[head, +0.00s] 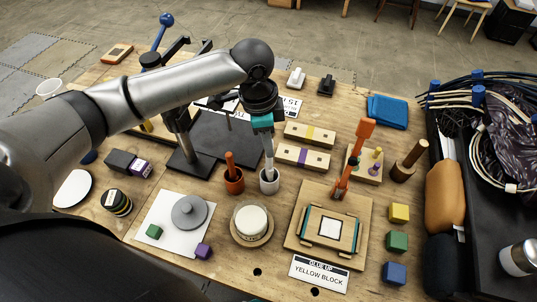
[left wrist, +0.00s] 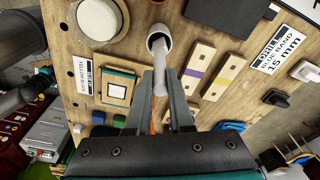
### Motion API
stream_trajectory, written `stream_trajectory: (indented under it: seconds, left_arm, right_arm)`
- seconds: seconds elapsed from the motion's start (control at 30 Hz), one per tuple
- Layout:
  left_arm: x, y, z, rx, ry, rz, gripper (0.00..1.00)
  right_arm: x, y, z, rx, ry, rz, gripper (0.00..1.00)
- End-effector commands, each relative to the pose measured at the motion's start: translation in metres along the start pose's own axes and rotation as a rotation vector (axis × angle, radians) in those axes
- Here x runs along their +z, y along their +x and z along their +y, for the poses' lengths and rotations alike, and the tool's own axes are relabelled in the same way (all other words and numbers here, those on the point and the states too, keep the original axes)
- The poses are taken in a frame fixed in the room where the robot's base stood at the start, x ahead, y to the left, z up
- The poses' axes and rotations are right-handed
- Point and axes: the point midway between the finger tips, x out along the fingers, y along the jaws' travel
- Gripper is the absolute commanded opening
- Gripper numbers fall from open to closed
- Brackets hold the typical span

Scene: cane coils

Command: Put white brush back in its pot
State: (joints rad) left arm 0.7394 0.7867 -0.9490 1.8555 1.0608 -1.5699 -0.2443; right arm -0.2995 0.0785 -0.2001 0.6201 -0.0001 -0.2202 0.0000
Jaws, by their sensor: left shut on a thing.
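The white brush (head: 268,150) hangs nearly upright from my left gripper (head: 264,124), which is shut on its upper part. The brush's lower end is at the mouth of the white pot (head: 269,183). In the left wrist view, the brush (left wrist: 161,72) runs from between the fingers (left wrist: 168,112) to the pot's round opening (left wrist: 158,42). Its tip appears within the rim; how deep it sits is hidden. The pot stands upright on the table. My right gripper is not in view.
A terracotta pot (head: 233,184) holding a red-brown brush stands close left of the white pot. A white round tub (head: 251,222) is in front. Wooden blocks (head: 303,157) and a board with a frame (head: 303,249) lie right. A black stand (head: 186,158) is left.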

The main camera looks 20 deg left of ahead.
Motion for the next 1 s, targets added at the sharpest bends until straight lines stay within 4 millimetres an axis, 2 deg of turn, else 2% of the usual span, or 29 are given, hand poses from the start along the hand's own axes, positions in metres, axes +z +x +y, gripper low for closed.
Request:
stream_trajectory:
  seconds: [0.17,0.4,0.8,0.83,1.0]
  left_arm:
    - [0.001,0.012,0.000,0.001,0.001,0.000,0.00]
    - [0.005,0.046,0.001,0.001,0.001,-0.001,0.00]
    - [0.006,0.051,0.000,0.000,0.002,0.001,0.00]
    - [0.006,0.050,0.000,0.000,0.002,0.001,0.23]
    - [0.006,0.050,0.000,0.000,0.002,0.001,0.42]
  right_arm:
    - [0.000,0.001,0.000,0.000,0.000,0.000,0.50]
    - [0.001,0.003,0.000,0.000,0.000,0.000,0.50]
    - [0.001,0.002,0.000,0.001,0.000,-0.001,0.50]
    - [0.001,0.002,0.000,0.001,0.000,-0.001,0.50]
    - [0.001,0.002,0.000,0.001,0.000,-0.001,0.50]
